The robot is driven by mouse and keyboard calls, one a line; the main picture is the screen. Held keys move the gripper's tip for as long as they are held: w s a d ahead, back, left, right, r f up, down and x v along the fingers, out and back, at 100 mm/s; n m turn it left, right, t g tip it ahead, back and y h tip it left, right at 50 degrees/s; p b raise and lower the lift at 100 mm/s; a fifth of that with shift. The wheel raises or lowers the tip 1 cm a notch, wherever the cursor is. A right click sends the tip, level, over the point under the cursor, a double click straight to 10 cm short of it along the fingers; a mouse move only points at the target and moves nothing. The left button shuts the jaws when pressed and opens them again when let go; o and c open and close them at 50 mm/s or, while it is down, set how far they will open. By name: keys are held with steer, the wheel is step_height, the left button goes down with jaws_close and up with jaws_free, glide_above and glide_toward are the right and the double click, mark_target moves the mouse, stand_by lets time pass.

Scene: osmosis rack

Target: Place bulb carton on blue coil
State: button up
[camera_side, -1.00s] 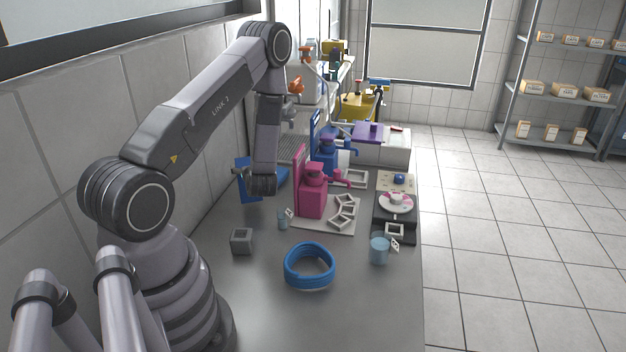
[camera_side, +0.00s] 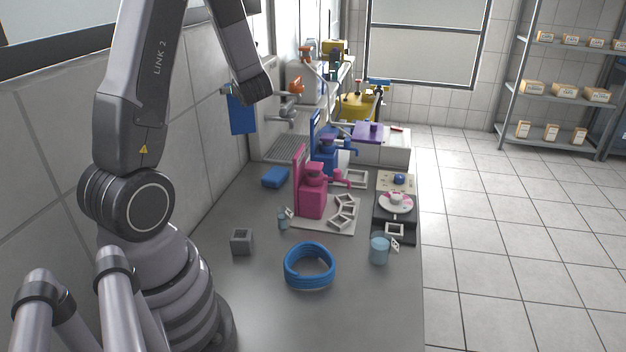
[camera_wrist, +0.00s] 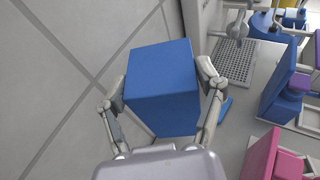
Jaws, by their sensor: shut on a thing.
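The bulb carton (camera_wrist: 160,85) is a plain blue box in the wrist view. My gripper (camera_wrist: 160,95) is shut on it, with one finger on each side. In the side view the carton (camera_side: 242,114) hangs high near the left wall, above the worktop and clear of it. My wrist partly covers its top there. The blue coil (camera_side: 310,281) is a ring of blue tubing lying flat on the front of the worktop, apart from and well below the carton. The coil is not seen in the wrist view.
A grey cube (camera_side: 242,241) lies left of the coil, and a light blue cup (camera_side: 379,250) stands right of it. A pink pump device (camera_side: 312,195) stands behind the coil. A blue block (camera_side: 275,177) lies near the wall. Worktop in front of the coil is clear.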

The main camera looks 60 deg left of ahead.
steer(key=shift+m+t, duration=0.4)
steer(key=shift+t, duration=0.1)
steer(key=w+d, duration=0.1)
steer(key=d, duration=0.3)
steer(key=w+d, duration=0.2)
steer(key=d, duration=0.3)
steer(key=w+d, duration=0.2)
steer(key=d, duration=0.2)
steer(key=shift+w+d+r, duration=0.1)
steer(key=shift+d+r, duration=0.15)
steer(key=shift+d, duration=0.05)
steer(key=s+d, duration=0.4)
steer(key=d, duration=1.3)
steer(key=shift+m+t+h, duration=0.3)
steer(key=shift+t, duration=0.1)
steer(key=f, duration=1.9)
steer(key=shift+s+d+f, duration=0.15)
steer(key=shift+s+d, duration=0.05)
steer(key=shift+s, duration=0.05)
steer(key=shift+f, duration=0.1)
steer(key=o, duration=1.2)
